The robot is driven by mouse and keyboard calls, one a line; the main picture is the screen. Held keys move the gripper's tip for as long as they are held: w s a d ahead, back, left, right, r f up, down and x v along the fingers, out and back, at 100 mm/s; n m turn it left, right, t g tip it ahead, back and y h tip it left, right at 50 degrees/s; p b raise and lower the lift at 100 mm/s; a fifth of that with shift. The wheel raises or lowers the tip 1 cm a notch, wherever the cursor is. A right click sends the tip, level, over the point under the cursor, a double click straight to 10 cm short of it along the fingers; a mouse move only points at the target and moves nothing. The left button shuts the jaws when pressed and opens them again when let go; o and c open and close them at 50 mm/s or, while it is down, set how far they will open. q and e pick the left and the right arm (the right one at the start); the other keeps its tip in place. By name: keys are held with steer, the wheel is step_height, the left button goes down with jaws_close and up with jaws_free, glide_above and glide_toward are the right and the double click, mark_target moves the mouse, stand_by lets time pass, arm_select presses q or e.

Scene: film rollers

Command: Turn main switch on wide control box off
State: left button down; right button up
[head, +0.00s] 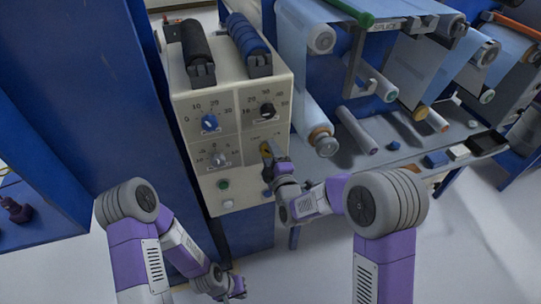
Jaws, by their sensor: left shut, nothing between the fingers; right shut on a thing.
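The wide control box (233,127) is cream coloured and mounted at the centre left, its front panel facing me. The main switch (264,148) shows as a small yellow patch at the lower right of the panel, mostly hidden by my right gripper. My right gripper (268,153) is at the switch and shut on it. The switch's exact angle cannot be told. My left gripper (239,288) is shut and empty, low in front, well below the box.
The panel also has a blue knob (209,123), a black knob (267,110), a grey knob (220,158) and a green button (223,184). Two dark rollers (197,45) (246,36) lie on top. The film machine with rollers (319,38) stands right. A blue cabinet (80,100) stands left.

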stand_by(0.3)
steer(key=o, duration=1.1)
steer(key=shift+c, duration=0.2)
steer(key=v, duration=0.7)
steer(key=shift+s+d+p, duration=0.15)
steer(key=shift+s+p, duration=0.1)
steer(key=shift+p, duration=0.2)
